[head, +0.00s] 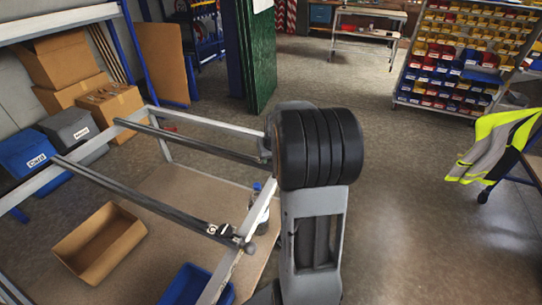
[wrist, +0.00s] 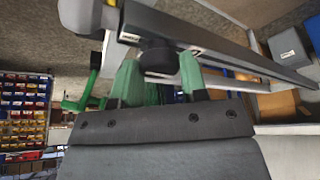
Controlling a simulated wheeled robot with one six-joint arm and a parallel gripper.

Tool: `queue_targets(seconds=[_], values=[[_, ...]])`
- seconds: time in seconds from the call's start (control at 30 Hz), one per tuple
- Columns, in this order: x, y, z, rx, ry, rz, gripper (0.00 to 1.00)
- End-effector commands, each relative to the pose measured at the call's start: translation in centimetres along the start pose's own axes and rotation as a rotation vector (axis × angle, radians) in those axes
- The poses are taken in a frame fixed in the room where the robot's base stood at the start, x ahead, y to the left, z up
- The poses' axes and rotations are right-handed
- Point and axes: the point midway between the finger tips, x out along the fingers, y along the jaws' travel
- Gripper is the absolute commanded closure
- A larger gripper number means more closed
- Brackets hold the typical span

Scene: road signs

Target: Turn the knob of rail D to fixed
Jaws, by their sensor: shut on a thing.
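My gripper (wrist: 160,72) is shut on a black round knob (wrist: 157,54) in the wrist view, with a green finger on each side of it. The knob sits under the end of a dark grey rail (wrist: 215,42). A small white label on this rail is too small to read. In the head view two dark rails span the grey frame. The far rail (head: 190,143) ends behind my arm, and the near rail (head: 140,200) carries a white label that looks like C. My gripper and the held knob are hidden behind my arm there. The knob's setting cannot be read.
An open cardboard box (head: 100,243) and a blue bin (head: 197,285) stand on the board inside the frame (head: 222,128). A bottle (head: 261,218) stands near the frame's right side. Grey and blue bins and cartons are at the left.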

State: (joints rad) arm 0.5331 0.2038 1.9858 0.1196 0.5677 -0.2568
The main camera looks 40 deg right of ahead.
Motion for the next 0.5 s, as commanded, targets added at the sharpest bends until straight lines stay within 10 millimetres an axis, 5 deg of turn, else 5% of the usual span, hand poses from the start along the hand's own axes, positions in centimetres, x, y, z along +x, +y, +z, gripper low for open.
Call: queue_targets(seconds=[0.5], values=[[0.46,-0.26,0.06,0.426,0.004,0.179,0.84]])
